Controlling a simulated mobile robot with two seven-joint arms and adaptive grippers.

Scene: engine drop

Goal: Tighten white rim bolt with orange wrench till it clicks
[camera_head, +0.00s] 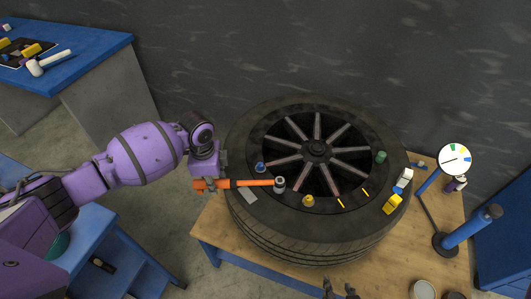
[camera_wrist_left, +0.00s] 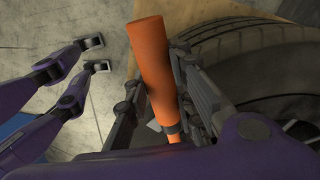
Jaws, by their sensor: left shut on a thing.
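My left gripper (camera_head: 207,184) is shut on the orange wrench (camera_head: 250,183) near its handle end, at the left side of the tyre. The wrench lies roughly level, with its grey socket head (camera_head: 280,184) over the near-left rim; I cannot tell whether a bolt is under it. In the left wrist view the orange handle (camera_wrist_left: 150,65) stands between the fingers. A white piece (camera_head: 404,176), possibly the white bolt, is at the right of the wheel (camera_head: 317,232). My right gripper (camera_head: 339,289) shows only its parted fingertips at the bottom edge, empty.
Blue (camera_head: 260,167), yellow (camera_head: 308,201) and green (camera_head: 380,157) bolt-like pieces sit around the rim. A yellow block (camera_head: 392,204) lies on the tyre. A dial gauge (camera_head: 455,160) and blue post (camera_head: 470,228) stand right on the wooden table (camera_head: 230,242).

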